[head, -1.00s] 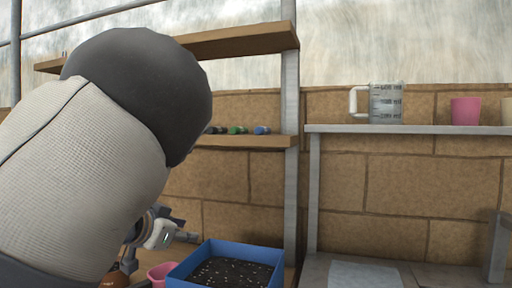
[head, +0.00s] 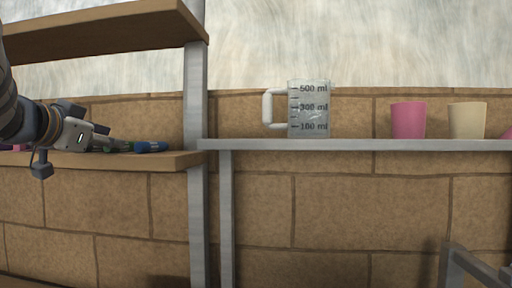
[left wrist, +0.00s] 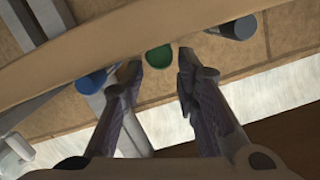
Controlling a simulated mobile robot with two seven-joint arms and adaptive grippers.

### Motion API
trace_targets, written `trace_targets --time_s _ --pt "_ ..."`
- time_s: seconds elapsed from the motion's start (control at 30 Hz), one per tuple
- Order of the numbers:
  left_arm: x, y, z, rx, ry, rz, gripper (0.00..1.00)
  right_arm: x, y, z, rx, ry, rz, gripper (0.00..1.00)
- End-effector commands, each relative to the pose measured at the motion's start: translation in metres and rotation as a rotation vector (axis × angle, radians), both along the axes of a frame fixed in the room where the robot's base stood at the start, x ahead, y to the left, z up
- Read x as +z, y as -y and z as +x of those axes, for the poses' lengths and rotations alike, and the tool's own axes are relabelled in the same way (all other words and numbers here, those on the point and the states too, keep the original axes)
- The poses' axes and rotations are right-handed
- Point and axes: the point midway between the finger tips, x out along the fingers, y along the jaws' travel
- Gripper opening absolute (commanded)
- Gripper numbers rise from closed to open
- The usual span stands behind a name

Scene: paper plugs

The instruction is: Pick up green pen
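The green pen (left wrist: 158,61) shows its round end in the left wrist view, between the two fingertips of my left gripper (left wrist: 160,72). The fingers are open, with a gap on each side of the pen. In the head view my left gripper (head: 98,140) reaches in from the left, just above the lower wooden shelf. There the green pen (head: 122,146) is partly hidden by the fingers. My right gripper is in neither view.
A blue pen (head: 151,147) lies right of the green one on the wooden shelf (head: 130,161). A dark grey pen end (left wrist: 237,28) is on the other side in the wrist view. An upper shelf (head: 110,32) overhangs. A measuring jug (head: 310,110) and cups (head: 408,119) stand on the metal shelf.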

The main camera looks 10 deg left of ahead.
Motion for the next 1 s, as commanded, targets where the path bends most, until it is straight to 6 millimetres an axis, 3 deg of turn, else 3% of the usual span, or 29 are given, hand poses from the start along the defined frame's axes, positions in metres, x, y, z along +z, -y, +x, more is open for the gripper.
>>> trace_targets --time_s 0.2,0.3,0.5,0.6,0.63,1.0 --pt "-0.006 -0.007 0.041 0.0 -0.001 0.002 0.28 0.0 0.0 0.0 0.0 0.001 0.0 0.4" --pt "-0.007 -0.008 0.05 0.0 0.001 0.0 0.28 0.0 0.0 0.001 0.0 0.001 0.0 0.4" --pt "-0.007 -0.008 0.051 0.0 0.001 -0.001 0.28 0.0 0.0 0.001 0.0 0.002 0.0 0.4" --pt "-0.007 -0.008 0.05 0.0 0.001 0.0 0.06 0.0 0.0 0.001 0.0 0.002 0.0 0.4" --pt "-0.007 -0.008 0.05 0.0 0.001 0.0 0.02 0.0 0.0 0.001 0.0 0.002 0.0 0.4" --pt "-0.005 -0.008 0.051 -0.001 0.001 0.0 0.02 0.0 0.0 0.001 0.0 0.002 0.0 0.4"
